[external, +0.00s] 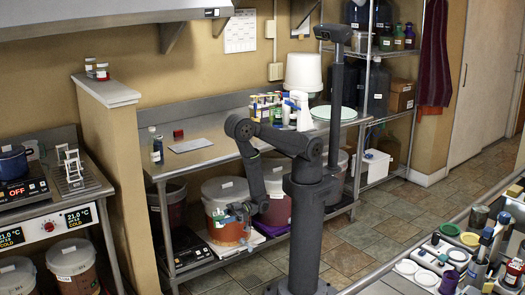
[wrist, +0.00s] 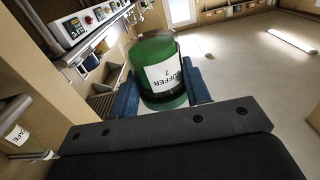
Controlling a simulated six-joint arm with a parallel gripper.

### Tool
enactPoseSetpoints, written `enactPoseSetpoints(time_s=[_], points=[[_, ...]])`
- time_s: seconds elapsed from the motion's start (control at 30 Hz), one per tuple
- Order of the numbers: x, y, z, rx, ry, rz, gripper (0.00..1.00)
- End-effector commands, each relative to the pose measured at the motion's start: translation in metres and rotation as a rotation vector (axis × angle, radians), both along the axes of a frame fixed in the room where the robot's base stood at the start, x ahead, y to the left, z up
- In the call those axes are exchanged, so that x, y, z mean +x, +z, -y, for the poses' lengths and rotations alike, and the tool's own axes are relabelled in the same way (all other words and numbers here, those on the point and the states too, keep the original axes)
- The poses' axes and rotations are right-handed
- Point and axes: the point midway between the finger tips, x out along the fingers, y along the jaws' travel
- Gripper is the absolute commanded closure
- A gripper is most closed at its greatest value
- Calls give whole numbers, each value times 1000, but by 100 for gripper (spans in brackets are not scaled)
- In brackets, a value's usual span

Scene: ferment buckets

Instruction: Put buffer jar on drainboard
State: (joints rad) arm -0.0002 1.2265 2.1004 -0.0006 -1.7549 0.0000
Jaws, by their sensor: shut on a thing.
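The steel workbench (external: 215,152) holds bottles, a white bucket and a flat grey sheet. A bucket (external: 228,190) stands close to my gripper. A beige partition (external: 122,150) separates the workbench from the hot plate (external: 25,192). A crowded counter (external: 400,280) is at lower right.

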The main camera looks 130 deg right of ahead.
Motion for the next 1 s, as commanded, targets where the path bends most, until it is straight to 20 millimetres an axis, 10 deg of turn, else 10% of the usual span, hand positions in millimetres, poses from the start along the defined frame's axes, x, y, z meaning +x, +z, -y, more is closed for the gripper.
enactPoseSetpoints(time_s=[0.47, 0.73, 1.0], points=[[4, 12, 31, 0, -98, 6, 87], [-9, 57, 157, 0, -502, 8, 87], [-70, 101, 276, 1, -936, 6, 87]])
